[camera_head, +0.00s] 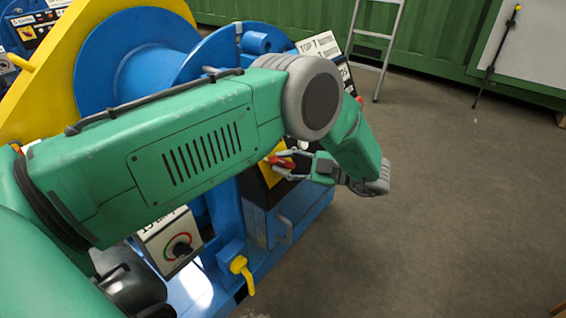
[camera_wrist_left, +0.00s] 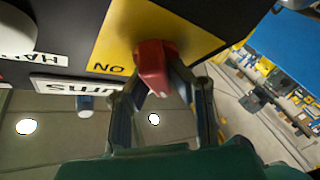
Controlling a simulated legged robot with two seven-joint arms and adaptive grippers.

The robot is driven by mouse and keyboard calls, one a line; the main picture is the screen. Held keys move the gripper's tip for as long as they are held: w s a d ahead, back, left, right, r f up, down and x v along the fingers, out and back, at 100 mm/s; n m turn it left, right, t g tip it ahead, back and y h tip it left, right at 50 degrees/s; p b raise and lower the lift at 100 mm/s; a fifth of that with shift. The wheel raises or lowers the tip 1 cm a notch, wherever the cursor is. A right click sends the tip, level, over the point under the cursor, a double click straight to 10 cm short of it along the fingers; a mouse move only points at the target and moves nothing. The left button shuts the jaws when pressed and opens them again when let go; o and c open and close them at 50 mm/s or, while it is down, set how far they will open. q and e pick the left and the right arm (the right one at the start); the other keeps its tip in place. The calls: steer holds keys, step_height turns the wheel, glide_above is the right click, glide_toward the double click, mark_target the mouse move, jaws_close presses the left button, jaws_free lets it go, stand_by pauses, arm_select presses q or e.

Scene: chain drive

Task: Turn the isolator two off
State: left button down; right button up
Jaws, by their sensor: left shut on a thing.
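A red switch handle (camera_head: 280,161) sits on a yellow plate (camera_head: 271,174) on the side of the blue machine. Which isolator number it carries cannot be read. My left gripper (camera_head: 287,162) is shut on this handle. In the left wrist view the red handle (camera_wrist_left: 152,66) is between my left fingertips (camera_wrist_left: 157,84), in front of the yellow plate (camera_wrist_left: 120,38) with the word ON beside it. The fingers partly cover the handle in the head view. My right gripper is not in view.
The blue winch drum (camera_head: 130,60) with its yellow flange stands behind my left arm. A round dial panel (camera_head: 170,240) and a yellow lever (camera_head: 240,268) are low on the machine. A ladder (camera_head: 384,50) leans at the green wall.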

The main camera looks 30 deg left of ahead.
mark_target(284, 160)
arm_select(q)
steer(key=shift+d+f, duration=0.1)
steer(key=shift+f, duration=0.1)
steer(key=c, duration=1.5)
jaws_free()
steer(key=shift+w, duration=0.1)
steer(key=shift+r, duration=0.1)
step_height(284, 160, up, 10)
steer(key=shift+f, duration=0.1)
